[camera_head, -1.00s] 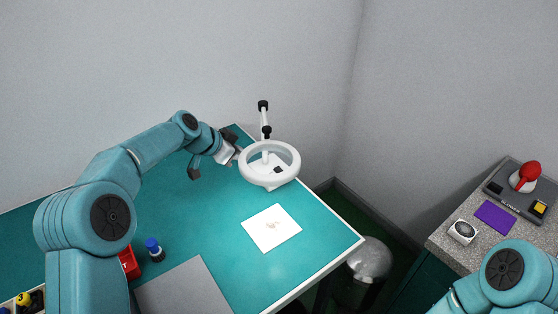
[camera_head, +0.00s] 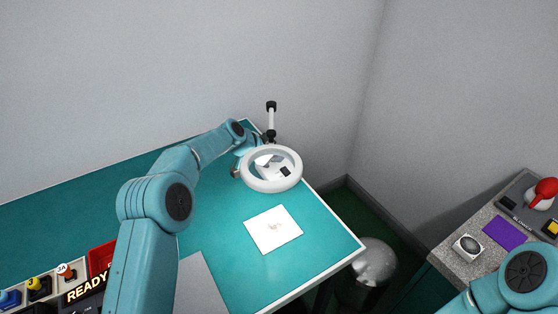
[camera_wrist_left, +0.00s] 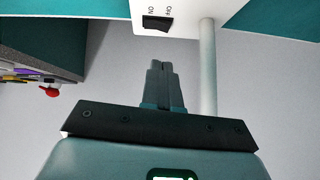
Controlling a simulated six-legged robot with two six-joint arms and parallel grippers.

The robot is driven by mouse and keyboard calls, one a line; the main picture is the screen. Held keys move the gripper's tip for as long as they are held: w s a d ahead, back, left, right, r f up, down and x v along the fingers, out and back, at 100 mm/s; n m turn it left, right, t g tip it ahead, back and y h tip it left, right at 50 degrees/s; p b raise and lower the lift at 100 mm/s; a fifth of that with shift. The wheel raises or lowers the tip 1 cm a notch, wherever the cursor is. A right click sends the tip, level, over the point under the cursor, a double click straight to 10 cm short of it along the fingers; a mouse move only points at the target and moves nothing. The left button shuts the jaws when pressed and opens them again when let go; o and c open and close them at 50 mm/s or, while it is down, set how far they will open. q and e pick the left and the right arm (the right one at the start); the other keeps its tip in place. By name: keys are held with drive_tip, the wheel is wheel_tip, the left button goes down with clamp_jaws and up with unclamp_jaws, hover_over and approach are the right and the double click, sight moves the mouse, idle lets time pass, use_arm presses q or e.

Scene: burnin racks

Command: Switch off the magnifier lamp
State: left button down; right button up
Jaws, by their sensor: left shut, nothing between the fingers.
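The white magnifier lamp (camera_head: 271,187) stands at the far right corner of the teal bench, its ring head on a jointed arm. In the left wrist view, its white base (camera_wrist_left: 185,22) carries a black rocker switch (camera_wrist_left: 156,22) marked ON and OFF, at the top of the picture. My left gripper (camera_wrist_left: 163,64) is shut and empty, its fingertips just short of the base edge, below the switch and apart from it. A white pole (camera_wrist_left: 208,70) rises beside the fingers. In the head view the gripper is mostly hidden behind the ring. My right gripper is out of view.
A white sheet (camera_head: 272,229) lies on the bench (camera_head: 225,215) in front of the lamp. A grey mat (camera_head: 200,285) and a red bin (camera_head: 101,257) are nearer. A side counter (camera_head: 455,252) at right holds a purple pad (camera_head: 505,233) and a red-knobbed device (camera_head: 543,192).

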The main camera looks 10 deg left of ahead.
use_arm(q)
drive_tip(key=f, duration=0.2)
drive_tip(key=w+f+p, duration=0.1)
drive_tip(key=f, duration=0.1)
drive_tip(key=shift+w+d+f, duration=0.1)
drive_tip(key=shift+d+f, duration=0.1)
drive_tip(key=shift+f, duration=0.2)
drive_tip(key=shift+d, duration=0.1)
drive_tip(key=shift+f, duration=0.1)
